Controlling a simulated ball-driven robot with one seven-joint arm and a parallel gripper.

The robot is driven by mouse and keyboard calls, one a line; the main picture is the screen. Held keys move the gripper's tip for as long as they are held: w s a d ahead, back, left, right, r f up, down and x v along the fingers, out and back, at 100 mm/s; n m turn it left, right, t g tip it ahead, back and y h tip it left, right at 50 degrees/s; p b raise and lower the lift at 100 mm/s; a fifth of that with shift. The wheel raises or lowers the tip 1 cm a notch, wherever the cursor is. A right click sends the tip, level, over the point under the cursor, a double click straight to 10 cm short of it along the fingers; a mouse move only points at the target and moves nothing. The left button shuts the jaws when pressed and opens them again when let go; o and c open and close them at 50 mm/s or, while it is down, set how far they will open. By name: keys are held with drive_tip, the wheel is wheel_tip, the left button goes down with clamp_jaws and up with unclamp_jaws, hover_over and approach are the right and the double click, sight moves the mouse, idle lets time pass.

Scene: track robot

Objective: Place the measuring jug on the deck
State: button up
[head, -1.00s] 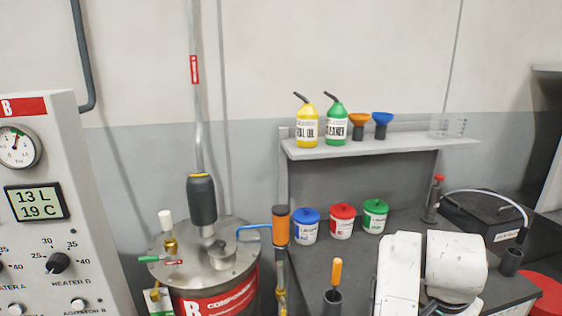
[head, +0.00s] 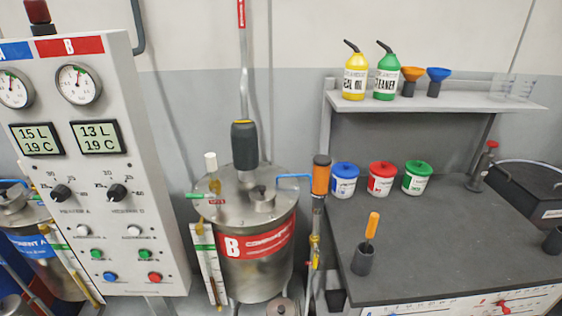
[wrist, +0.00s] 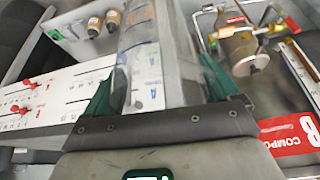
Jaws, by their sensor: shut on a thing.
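My gripper (wrist: 162,88) shows in the wrist view, with a green fingertip on each side. It is shut on a clear vessel with blue marks, which looks like the measuring jug (wrist: 139,62). The jaws hide its lower part. Neither my gripper nor the held jug shows in the head view. I cannot tell for certain which surface is the deck.
A dark workbench (head: 440,235) has a clear middle. Blue, red and green tubs and an orange-handled tool in a holder stand on it. The shelf (head: 430,101) holds bottles, funnels and clear graduated ware (head: 512,87). A steel drum (head: 255,265) and control panel (head: 130,190) stand left.

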drive_tip(key=shift+s+a+f+n, duration=0.3)
drive_tip(key=shift+s+a+f, duration=0.3)
drive_tip(key=shift+f, duration=0.1)
drive_tip(key=shift+w, duration=0.1)
idle(0.4)
